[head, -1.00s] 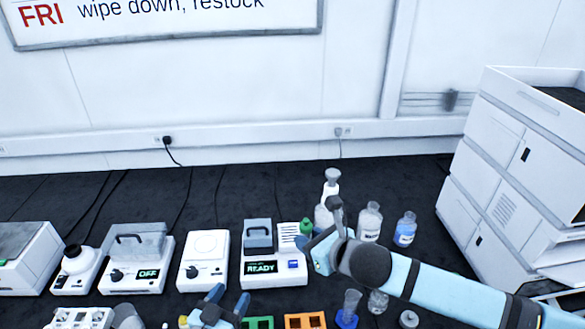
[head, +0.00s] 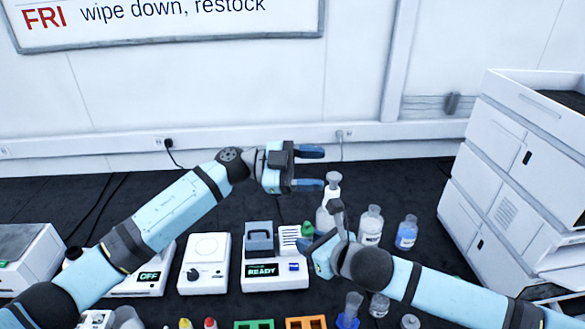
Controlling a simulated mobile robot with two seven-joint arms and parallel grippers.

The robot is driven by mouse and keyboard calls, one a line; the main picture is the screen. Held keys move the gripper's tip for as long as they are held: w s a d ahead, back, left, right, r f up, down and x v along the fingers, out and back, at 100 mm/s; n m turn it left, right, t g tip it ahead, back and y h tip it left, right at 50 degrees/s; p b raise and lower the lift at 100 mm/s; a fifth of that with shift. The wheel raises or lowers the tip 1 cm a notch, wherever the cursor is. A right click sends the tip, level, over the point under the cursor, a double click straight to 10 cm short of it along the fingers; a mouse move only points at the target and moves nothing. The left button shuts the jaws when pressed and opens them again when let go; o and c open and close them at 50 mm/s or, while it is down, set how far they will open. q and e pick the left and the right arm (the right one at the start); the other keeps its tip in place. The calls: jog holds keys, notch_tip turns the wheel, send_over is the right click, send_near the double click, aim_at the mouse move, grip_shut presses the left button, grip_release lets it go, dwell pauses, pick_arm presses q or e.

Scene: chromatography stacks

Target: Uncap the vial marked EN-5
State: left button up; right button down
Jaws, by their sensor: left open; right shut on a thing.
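A small green-capped vial (head: 307,229) shows at the fingers of my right gripper (head: 312,242), in front of the white READY instrument. My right gripper is shut on it; the vial's body is mostly hidden by the fingers, and no EN-5 marking can be read. My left gripper (head: 312,168) is open and empty, higher up and behind the vial in the picture, its fingers pointing right. A yellow cap (head: 185,323) and a red cap (head: 210,323) show at the bottom edge; their markings cannot be read.
The READY instrument (head: 262,277) stands beside a white balance-like device (head: 204,262). Clear bottles (head: 370,225) and a blue bottle (head: 406,232) stand right of my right gripper. Green (head: 254,324) and orange (head: 305,322) racks lie in front. A white stack (head: 500,180) is at right.

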pick_arm(q)
jog(key=r+m+g+y, duration=0.1)
jog(key=y, duration=1.4)
send_near(308, 223)
jog(key=shift+m, duration=0.3)
jog(key=x, duration=1)
jog(key=shift+w, duration=0.1)
grip_shut()
jog(key=shift+r, duration=0.1)
jog(key=shift+r, duration=0.95)
